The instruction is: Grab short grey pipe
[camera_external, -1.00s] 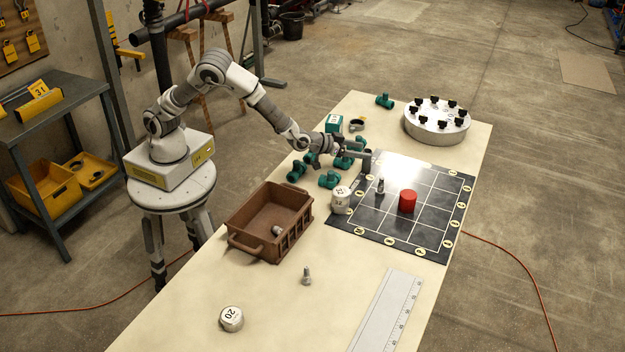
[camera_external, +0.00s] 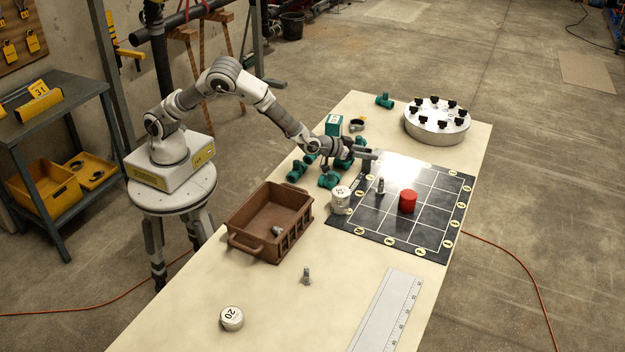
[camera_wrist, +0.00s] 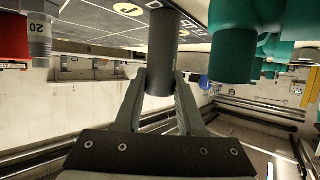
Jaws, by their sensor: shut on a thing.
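The short grey pipe (camera_wrist: 162,45) is a dark grey cylinder, upright between the two fingers of my gripper (camera_wrist: 160,88) in the wrist view. My gripper is shut on it, with a finger on each side.
Several teal fittings (camera_external: 328,180) lie close beside my wrist. A white weight (camera_external: 341,195), a small grey fitting (camera_external: 380,187) and a red cylinder (camera_external: 407,200) stand nearby. A brown crate (camera_external: 240,240) sits left.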

